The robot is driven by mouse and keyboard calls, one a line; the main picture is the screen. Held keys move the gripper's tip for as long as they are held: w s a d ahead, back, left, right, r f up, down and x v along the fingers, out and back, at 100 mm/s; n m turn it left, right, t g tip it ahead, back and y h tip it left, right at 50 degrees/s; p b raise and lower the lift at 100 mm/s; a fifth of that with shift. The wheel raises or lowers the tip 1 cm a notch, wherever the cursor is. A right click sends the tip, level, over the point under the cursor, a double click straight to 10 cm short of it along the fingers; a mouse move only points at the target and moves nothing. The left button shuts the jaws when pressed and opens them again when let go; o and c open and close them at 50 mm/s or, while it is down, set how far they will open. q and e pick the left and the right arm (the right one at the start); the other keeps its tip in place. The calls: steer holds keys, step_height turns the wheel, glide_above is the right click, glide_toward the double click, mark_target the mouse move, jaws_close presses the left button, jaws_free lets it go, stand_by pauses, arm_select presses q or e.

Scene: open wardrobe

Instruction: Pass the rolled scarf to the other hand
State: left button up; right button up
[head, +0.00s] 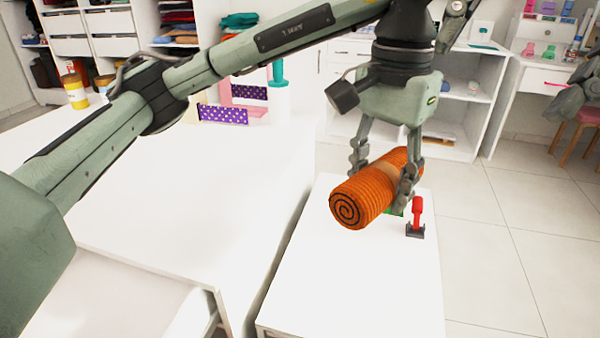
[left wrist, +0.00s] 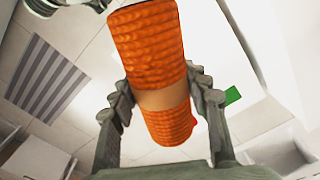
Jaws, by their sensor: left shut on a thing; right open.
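The rolled scarf (head: 362,200) is orange and ribbed, with a dark spiral on its end and a tan band round its middle. My left gripper (head: 382,182) is shut on it from above, one finger on each side, and holds it above a small white table (head: 350,290). In the left wrist view the scarf (left wrist: 148,50) runs lengthwise between the fingers (left wrist: 165,105), which sit at the tan band. My right gripper (head: 566,108) is open and empty at the right edge of the head view, well apart from the scarf.
A red item on a dark base (head: 416,218) stands on the small table, with a green item partly hidden behind the scarf. A larger white surface (head: 200,190) lies left, with purple dotted boxes (head: 224,114). Shelves stand behind. Open tiled floor (head: 500,250) lies right.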

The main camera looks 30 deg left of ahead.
steer(key=s+a+r+n+t+h, duration=0.1)
steer(key=s+a+n+h, duration=0.1)
steer(key=s+n, duration=0.3)
arm_select(q)
steer(key=shift+s+a, duration=0.1)
arm_select(e)
steer(key=n+t+h, duration=0.6)
steer(key=n+t, duration=0.7)
steer(key=n, duration=1.4)
glide_toward(346, 206)
steer(key=x, duration=1.1)
steer(key=shift+w+f, duration=0.2)
steer(key=shift+w, duration=0.05)
steer(key=shift+c, duration=0.5)
